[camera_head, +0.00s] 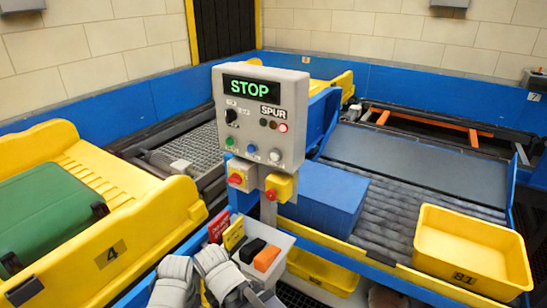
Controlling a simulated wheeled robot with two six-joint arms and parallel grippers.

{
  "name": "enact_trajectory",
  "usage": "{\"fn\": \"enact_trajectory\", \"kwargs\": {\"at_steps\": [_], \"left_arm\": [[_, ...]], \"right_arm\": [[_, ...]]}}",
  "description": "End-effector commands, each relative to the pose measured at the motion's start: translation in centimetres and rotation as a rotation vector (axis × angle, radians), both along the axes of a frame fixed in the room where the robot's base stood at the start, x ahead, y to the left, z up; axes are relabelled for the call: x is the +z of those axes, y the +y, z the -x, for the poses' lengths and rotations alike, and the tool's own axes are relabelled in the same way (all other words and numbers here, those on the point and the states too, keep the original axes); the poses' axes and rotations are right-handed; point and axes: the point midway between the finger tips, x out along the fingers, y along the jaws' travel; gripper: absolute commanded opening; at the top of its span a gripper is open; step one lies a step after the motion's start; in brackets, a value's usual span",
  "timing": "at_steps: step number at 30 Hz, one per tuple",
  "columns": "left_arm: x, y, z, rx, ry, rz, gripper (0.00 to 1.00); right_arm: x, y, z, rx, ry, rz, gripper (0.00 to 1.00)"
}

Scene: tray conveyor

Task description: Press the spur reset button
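A grey control box (262,115) stands on a post in the middle, its face toward me. Its display (251,88) reads STOP in green. Under a SPUR label are small round lamps; the right one (283,128) glows pinkish red. A black selector knob (231,116) is at the left. A green button (230,142), a blue button (251,149) and a pale button (274,155) sit in a row below. Their small labels are too small to read, so I cannot tell which is the spur reset.
A pale bin (285,242) below holds black and orange items; grey glove-like shapes (176,283) lie in front.

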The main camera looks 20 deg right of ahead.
Motion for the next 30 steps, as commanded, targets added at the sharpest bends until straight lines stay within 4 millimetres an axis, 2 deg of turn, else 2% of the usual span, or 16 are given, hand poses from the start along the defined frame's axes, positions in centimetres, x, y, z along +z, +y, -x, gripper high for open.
{"fn": "enact_trajectory", "kwargs": {"at_steps": [2, 15, 30], "left_arm": [[0.00, 0.00, 0.00, 0.000, 0.000, 0.000, 0.50], [0.00, 0.00, 0.00, 0.000, 0.000, 0.000, 0.50], [0.00, 0.00, 0.00, 0.000, 0.000, 0.000, 0.50]], "right_arm": [[0.00, 0.00, 0.00, 0.000, 0.000, 0.000, 0.51], [0.00, 0.00, 0.00, 0.000, 0.000, 0.000, 0.01], [0.00, 0.00, 0.00, 0.000, 0.000, 0.000, 0.00]]}}
